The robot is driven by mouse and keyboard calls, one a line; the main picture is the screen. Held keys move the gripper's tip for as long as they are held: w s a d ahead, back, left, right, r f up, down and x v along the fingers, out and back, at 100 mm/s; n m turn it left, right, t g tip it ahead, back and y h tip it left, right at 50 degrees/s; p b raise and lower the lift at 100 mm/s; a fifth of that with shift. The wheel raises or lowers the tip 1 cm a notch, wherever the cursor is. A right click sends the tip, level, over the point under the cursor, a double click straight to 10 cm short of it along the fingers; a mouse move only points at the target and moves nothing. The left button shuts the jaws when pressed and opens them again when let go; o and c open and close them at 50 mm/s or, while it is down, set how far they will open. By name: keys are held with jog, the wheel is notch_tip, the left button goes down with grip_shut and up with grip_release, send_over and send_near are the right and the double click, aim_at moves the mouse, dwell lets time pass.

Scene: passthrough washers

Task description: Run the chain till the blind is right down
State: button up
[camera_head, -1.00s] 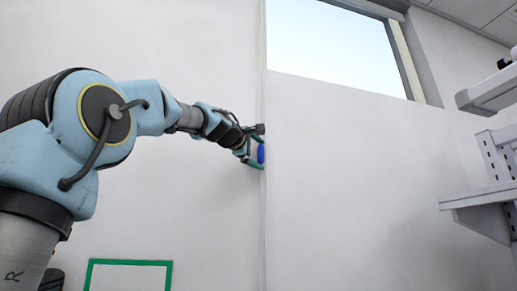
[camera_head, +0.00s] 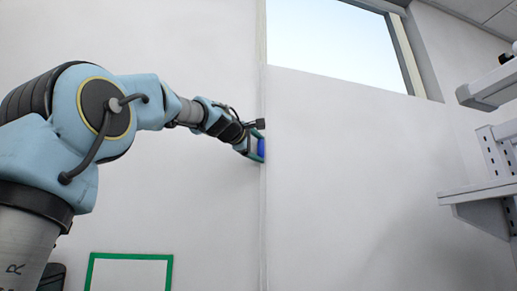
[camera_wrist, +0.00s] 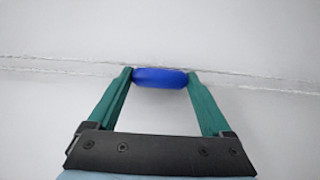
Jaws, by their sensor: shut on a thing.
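A thin pale chain (camera_head: 263,210) hangs down the white wall, left of the window. It crosses the wrist view as a thin pale double line (camera_wrist: 55,62). A blue grip piece (camera_wrist: 160,78) sits at this line, between the green fingertips of my gripper (camera_wrist: 160,80), touching both. In the head view my gripper (camera_head: 257,146) is at the chain, below the window's sill level, with the blue piece (camera_head: 261,147) in it. A grey edge (camera_head: 382,5) at the window top may be the blind; most of it is out of frame.
The window (camera_head: 330,40) shows clear sky glass. White shelf brackets (camera_head: 485,195) stick out at the right. A green frame (camera_head: 130,256) is on the wall low at left. The wall right of the chain is clear.

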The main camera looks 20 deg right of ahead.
grip_shut()
notch_tip(320, 180, down, 37)
jog(key=b, duration=3.5)
jog(key=shift+r, duration=0.1)
jog(key=o, duration=1.3)
grip_release()
jog(key=shift+o, duration=0.2)
jog(key=b+v, duration=0.4)
jog(key=v, duration=0.7)
jog(key=shift+r, duration=0.1)
